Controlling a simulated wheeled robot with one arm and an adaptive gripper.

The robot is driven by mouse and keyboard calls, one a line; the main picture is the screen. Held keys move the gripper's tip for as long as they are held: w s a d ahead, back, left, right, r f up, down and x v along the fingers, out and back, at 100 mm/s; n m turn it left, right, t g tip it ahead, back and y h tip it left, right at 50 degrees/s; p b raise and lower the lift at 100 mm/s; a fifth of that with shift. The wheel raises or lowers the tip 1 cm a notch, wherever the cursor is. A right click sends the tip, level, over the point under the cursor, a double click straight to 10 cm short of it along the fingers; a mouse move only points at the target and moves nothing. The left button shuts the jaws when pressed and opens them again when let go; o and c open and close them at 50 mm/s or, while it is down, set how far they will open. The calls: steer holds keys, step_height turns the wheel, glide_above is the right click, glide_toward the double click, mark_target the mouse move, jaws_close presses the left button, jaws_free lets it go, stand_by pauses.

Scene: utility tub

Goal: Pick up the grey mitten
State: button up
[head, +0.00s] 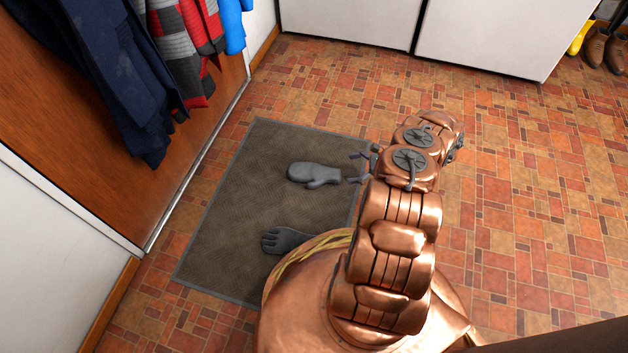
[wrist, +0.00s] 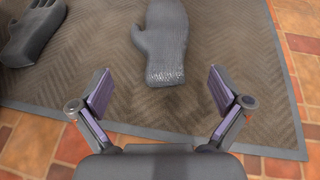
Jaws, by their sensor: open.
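The grey mitten (head: 313,174) lies flat on the dark door mat, its cuff toward my gripper (head: 357,168). In the wrist view the mitten (wrist: 164,42) shows its knitted body, thumb and ribbed cuff, with its far end cut off by the top edge. My gripper (wrist: 160,85) is open and empty. The cuff end lies roughly centred between the two fingertips in that view, but neither finger appears to touch it. I cannot tell the exact height of the fingers above the mat.
A dark grey fingered glove (head: 285,240) lies on the same mat (head: 225,215), and it shows at upper left in the wrist view (wrist: 32,32). Coats (head: 120,70) hang by the brown door (head: 60,140). White cabinets (head: 490,35) stand behind. The tiled floor at right is clear.

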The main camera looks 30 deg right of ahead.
mark_target(340, 175)
steer(key=f, duration=0.1)
steer(key=s+f, duration=0.1)
steer(key=shift+d+f+m, duration=0.3)
steer(key=shift+d+f, duration=0.05)
steer(key=shift+d, duration=0.05)
steer(key=shift+f+b, duration=0.25)
steer(key=shift+b, duration=0.15)
steer(key=shift+b+x, duration=0.4)
steer(key=shift+x, duration=0.75)
steer(key=shift+w+d+b+x, duration=0.1)
steer(key=shift+b+x, duration=0.45)
steer(key=shift+x, duration=0.3)
steer(key=shift+w+d+b+x, duration=0.1)
steer(key=shift+b+x, duration=0.4)
steer(key=shift+x, duration=0.35)
steer(key=shift+w+d+b+x, duration=0.15)
steer(key=shift+b+x, duration=0.4)
steer(key=shift+x, duration=0.3)
steer(key=shift+f, duration=0.1)
steer(key=c, duration=1.2)
